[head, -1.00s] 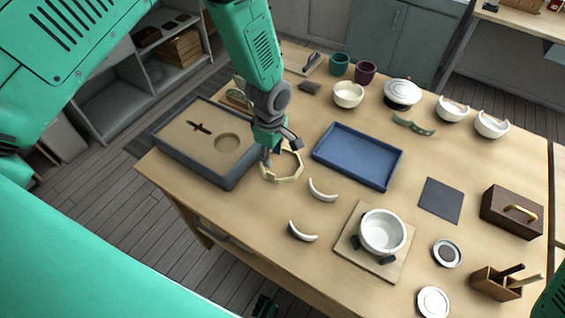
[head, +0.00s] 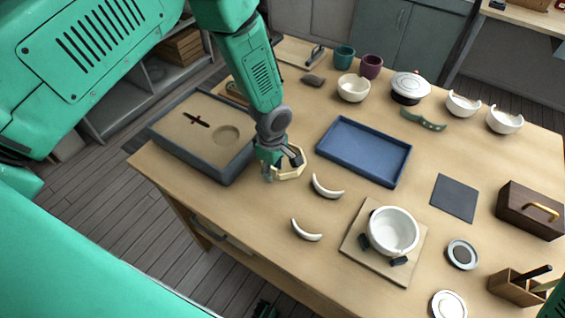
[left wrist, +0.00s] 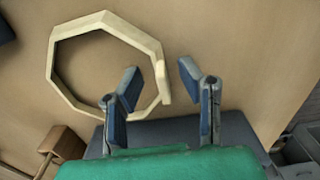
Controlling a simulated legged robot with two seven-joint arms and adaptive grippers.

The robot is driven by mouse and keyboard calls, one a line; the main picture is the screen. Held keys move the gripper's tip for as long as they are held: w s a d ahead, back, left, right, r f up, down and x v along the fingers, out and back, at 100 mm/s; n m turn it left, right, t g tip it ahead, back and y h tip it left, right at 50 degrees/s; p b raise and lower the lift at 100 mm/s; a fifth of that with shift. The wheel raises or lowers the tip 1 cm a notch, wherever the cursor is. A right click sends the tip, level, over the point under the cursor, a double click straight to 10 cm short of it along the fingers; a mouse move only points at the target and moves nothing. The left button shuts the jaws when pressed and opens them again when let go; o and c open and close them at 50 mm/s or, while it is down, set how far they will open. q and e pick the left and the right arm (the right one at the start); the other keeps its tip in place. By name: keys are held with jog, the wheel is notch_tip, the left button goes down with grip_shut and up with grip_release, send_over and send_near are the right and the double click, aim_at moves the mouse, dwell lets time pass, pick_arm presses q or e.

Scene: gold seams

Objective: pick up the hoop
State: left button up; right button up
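The hoop (head: 290,177) is a pale, many-sided wooden ring. In the left wrist view the hoop (left wrist: 130,31) fills the upper left. There my left gripper (left wrist: 158,72) is open, with one side of the hoop showing between its two spread fingers. Whether a finger touches it I cannot tell. My right gripper is out of view.
A grey sand-filled box (head: 222,172) stands close left of the gripper. The blue tray (head: 364,150) is to the right. Two white curved pieces (head: 327,187) (head: 306,231) lie nearby. A white pot (head: 393,231) sits on a board further right.

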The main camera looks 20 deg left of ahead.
pick_arm(q)
jog(key=shift+r, duration=0.1)
jog(key=shift+c, duration=0.3)
jog(key=shift+a, duration=0.1)
grip_shut()
